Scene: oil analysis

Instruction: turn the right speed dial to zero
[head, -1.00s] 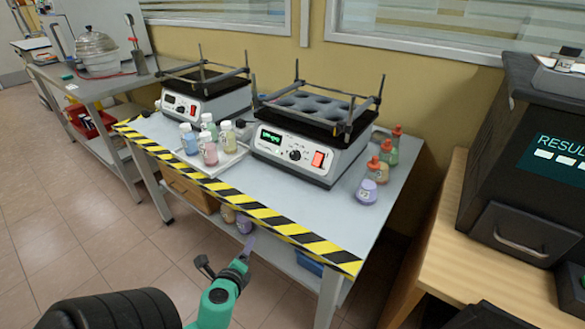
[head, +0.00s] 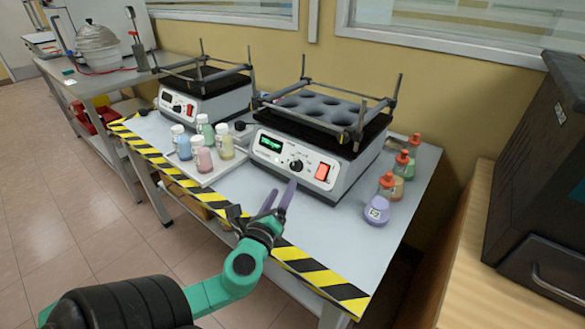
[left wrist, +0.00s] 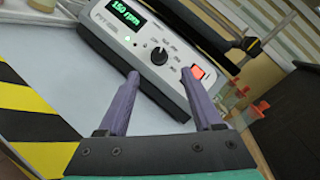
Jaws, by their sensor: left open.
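The right shaker (head: 308,152) is a grey-white box with a black top on the table. Its black speed dial (head: 296,165) sits on the front panel between a green display and a red switch (head: 322,172). In the left wrist view the dial (left wrist: 159,56) lies beyond my fingers, and the display (left wrist: 126,14) reads 150 rpm. My left gripper (head: 278,198) is open and empty, in front of the panel below the dial and apart from it. The left wrist view shows its two purple fingers (left wrist: 165,98) spread. My right gripper is not seen.
A tray (head: 212,175) of several bottles stands left of the right shaker. Several more bottles, including a purple one (head: 377,208), stand right of it. A second shaker (head: 205,95) is farther left. Yellow-black tape (head: 315,275) marks the table's front edge. A dark machine (head: 545,180) stands at right.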

